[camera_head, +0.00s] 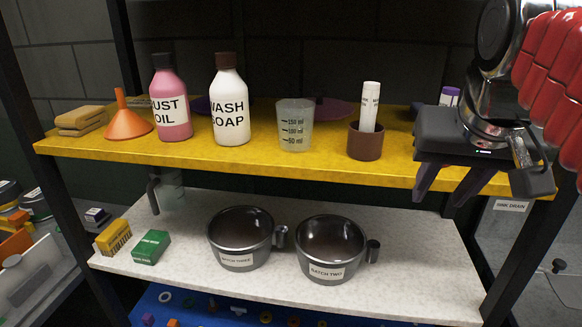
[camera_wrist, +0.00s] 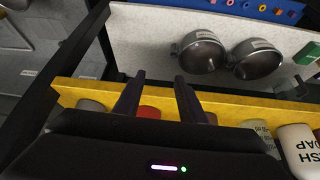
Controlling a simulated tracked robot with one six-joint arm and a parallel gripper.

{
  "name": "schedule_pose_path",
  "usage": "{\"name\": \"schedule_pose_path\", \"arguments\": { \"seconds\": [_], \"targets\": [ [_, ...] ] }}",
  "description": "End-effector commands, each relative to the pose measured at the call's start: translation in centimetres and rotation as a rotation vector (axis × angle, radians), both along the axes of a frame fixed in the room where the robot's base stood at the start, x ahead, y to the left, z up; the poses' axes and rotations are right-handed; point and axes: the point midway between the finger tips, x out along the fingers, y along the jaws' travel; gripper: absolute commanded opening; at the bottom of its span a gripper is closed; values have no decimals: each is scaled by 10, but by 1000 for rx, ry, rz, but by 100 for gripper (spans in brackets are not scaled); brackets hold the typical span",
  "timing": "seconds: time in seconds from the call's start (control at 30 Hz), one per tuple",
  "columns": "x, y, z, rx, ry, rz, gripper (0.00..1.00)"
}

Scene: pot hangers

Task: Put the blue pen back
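No blue pen can be made out in either view. A brown cup (camera_head: 366,144) stands on the yellow shelf with a white printed cylinder (camera_head: 370,105) upright in it. My gripper (camera_head: 443,193) is right of the cup in the head view, its two fingers pointing down in front of the shelf edge. In the wrist view the fingers (camera_wrist: 160,77) are apart with nothing held between them. A white item with a purple top (camera_head: 449,96) stands behind my gripper, partly hidden.
The yellow shelf (camera_head: 240,155) also holds a sponge stack (camera_head: 82,119), orange funnel (camera_head: 127,121), pink bottle (camera_head: 170,100), white soap bottle (camera_head: 230,105) and measuring beaker (camera_head: 295,125). The lower white shelf (camera_head: 200,276) holds two metal pots (camera_head: 240,238) and small boxes. Dark posts flank the shelves.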

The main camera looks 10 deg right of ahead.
Motion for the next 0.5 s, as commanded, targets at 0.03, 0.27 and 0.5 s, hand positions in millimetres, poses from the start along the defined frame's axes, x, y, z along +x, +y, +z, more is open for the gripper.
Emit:
{"name": "schedule_pose_path", "arguments": {
  "seconds": [0.03,0.27,0.5],
  "targets": [
    [0,10,-19,2,5,32,37],
    [-5,52,-102,9,15,165,37],
    [-25,90,-189,12,24,293,37]
  ]
}}
